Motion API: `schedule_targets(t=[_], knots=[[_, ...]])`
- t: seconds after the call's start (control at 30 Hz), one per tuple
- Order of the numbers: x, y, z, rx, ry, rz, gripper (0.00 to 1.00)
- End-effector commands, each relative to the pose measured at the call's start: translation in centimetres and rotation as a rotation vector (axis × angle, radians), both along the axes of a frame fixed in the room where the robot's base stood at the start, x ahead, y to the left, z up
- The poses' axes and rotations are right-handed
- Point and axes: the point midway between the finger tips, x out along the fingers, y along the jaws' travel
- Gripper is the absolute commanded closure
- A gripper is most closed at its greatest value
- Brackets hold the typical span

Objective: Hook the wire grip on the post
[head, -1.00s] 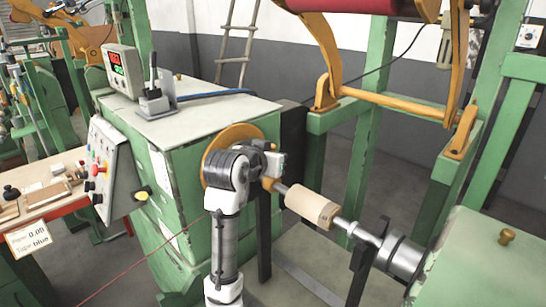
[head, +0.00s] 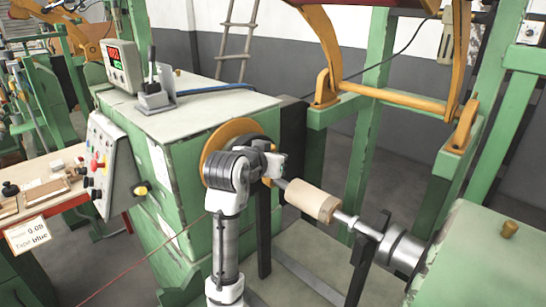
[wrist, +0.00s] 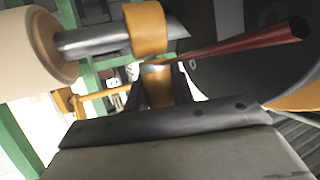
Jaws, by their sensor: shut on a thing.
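My gripper (head: 278,167) is beside the orange disc (head: 238,135), near the left end of the shaft. In the wrist view my gripper (wrist: 160,92) is shut on a small orange-brown piece with a pale band, which looks like the wire grip (wrist: 157,84). A dark red wire or rod (wrist: 235,48) runs from near this piece to the upper right and ends in a dark, flat face. An orange collar (wrist: 147,28) on the metal shaft is just above the fingertips; whether they touch, I cannot tell. I cannot clearly identify the post. My arm hides part of the disc.
A tan cylinder (head: 312,201) sits on the shaft, which runs right to a green machine (head: 475,255). A green cabinet (head: 190,125) carries a lever and a display box (head: 122,65). An orange-armed frame (head: 390,98) stands behind. A thin red wire (head: 110,279) crosses the lower left.

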Motion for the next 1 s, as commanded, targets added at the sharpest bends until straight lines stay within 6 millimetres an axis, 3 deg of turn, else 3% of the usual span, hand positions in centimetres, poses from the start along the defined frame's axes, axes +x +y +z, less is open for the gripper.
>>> schedule_targets(t=[0.13, 0.17, 0.33, 0.73, 1.0], knots=[[0.0, 0.0, 0.0, 0.000, 0.000, 0.000, 1.00], [0.0, 0.0, 0.0, 0.000, 0.000, 0.000, 0.74], [0.0, 0.0, 0.0, 0.000, 0.000, 0.000, 0.52], [-0.7, 0.4, 0.3, 0.000, -0.002, 0.000, 0.51], [-5.3, 2.5, 2.2, 0.002, -0.008, 0.002, 0.51]])
